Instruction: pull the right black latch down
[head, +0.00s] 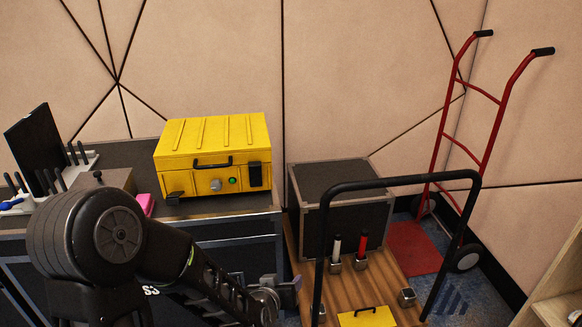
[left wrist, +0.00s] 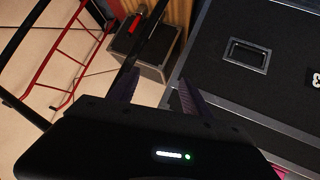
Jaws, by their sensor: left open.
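The yellow case (head: 205,140) sits closed on a dark flight case in the head view. Its right black latch (head: 255,175) stands upright against the front face. Its left black latch (head: 174,198) juts out low at the front left corner. A black handle (head: 212,163) is between them. My left gripper (head: 283,284) is low in front of the dark case, below and right of the yellow case, apart from the latch. In the left wrist view its fingers (left wrist: 157,92) are apart with nothing gripped. The yellow case is not in that view. My right gripper is not in view.
The dark flight case (head: 235,203) has a recessed handle (left wrist: 248,55). A trolley with a black bar (head: 400,181) and a smaller dark case (head: 345,200) stand right of it. A red hand truck (head: 440,140) is behind. A pink object (head: 146,204) lies left.

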